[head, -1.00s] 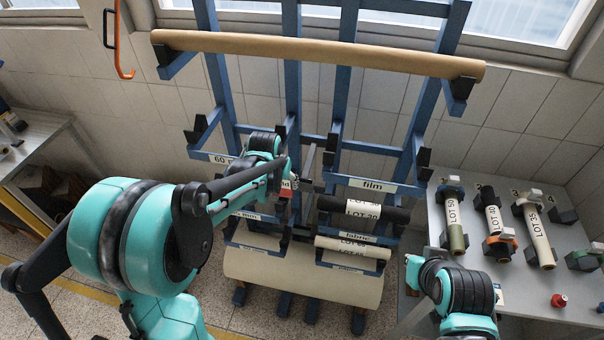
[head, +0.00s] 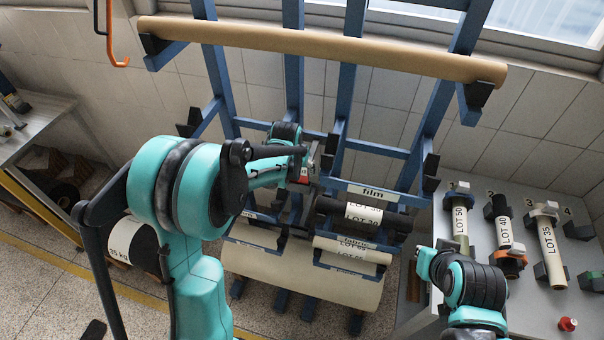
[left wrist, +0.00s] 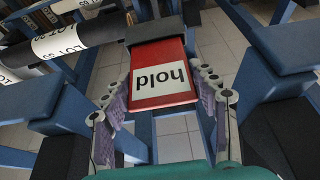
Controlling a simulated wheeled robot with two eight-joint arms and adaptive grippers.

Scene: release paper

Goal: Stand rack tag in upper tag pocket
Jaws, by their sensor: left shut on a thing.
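A red tag (head: 304,173) with a white label is in my left gripper (head: 309,166), in front of the middle of the blue rack. In the left wrist view the tag (left wrist: 161,92) reads "hold" upside down, and my left gripper (left wrist: 160,76) is shut on it with a finger at each side. A dark block (left wrist: 155,29) lies at the tag's far end; I cannot tell whether they touch or whether it is the upper tag pocket. I cannot make out any tag pocket in the head view.
A blue rack (head: 353,76) carries a long brown roll (head: 320,48) on top. Black and cream rolls lie on lower arms near a "film" sign (head: 373,194). A grey table (head: 520,285) at right holds several labelled rolls and a red object (head: 567,324).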

